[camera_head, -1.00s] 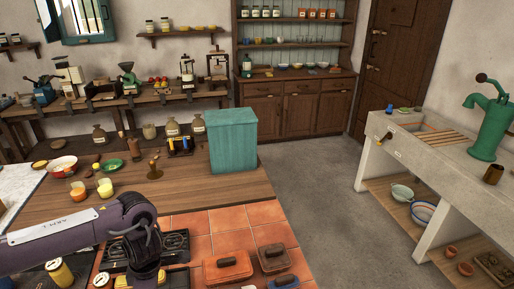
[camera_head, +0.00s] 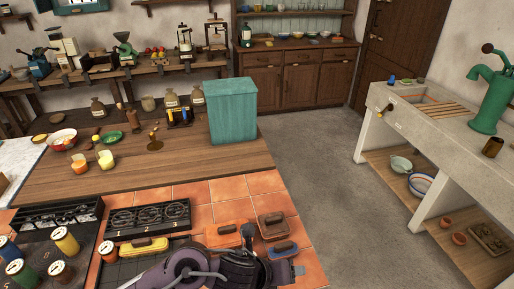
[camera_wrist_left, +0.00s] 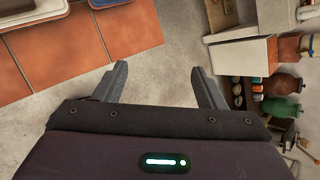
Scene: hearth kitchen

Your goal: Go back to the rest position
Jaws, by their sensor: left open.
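My left gripper (camera_wrist_left: 160,76) shows in the left wrist view with its two grey fingers spread wide and nothing between them. It hangs past the edge of the orange tiles, with pale floor beyond its fingers. In the head view my purple left arm lies folded low at the bottom centre, in front of the tiled counter (camera_head: 196,192). Its gripper is hard to make out there. My right gripper is in neither view.
A small burner stove (camera_head: 150,217) and several canisters stand to the left. A teal box (camera_head: 232,110) stands behind. Open floor (camera_head: 330,200) lies to the right.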

